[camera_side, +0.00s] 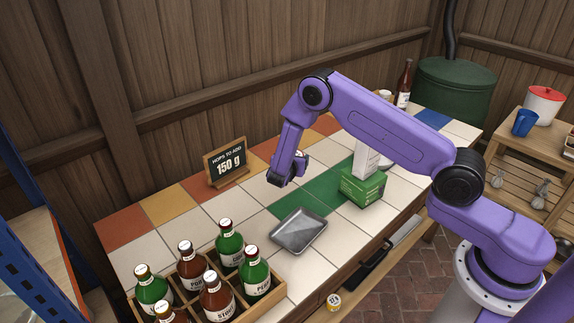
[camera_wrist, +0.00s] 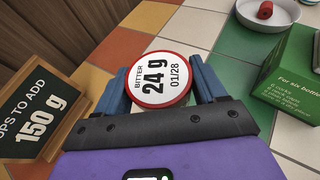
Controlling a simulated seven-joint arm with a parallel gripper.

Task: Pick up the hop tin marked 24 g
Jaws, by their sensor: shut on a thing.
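The hop tin (camera_wrist: 160,80) has a round white lid with a red rim, reading "BITTER 24 g 01/28". It sits between the two blue fingers of my gripper (camera_wrist: 163,88) in the wrist view, with its lid facing the camera. The fingers are shut on its sides. In the side view my gripper (camera_side: 289,172) is over the tiled counter, right of the hops sign, and mostly hides the tin. I cannot tell how far the tin is from the tiles.
A "HOPS TO ADD 150 g" sign (camera_side: 226,163) stands left of my gripper. A green box (camera_side: 362,187) stands to the right, a metal tray (camera_side: 299,231) in front. A crate (camera_side: 277,284) of bottles is at front left. A white dish (camera_wrist: 268,18) holds a red object.

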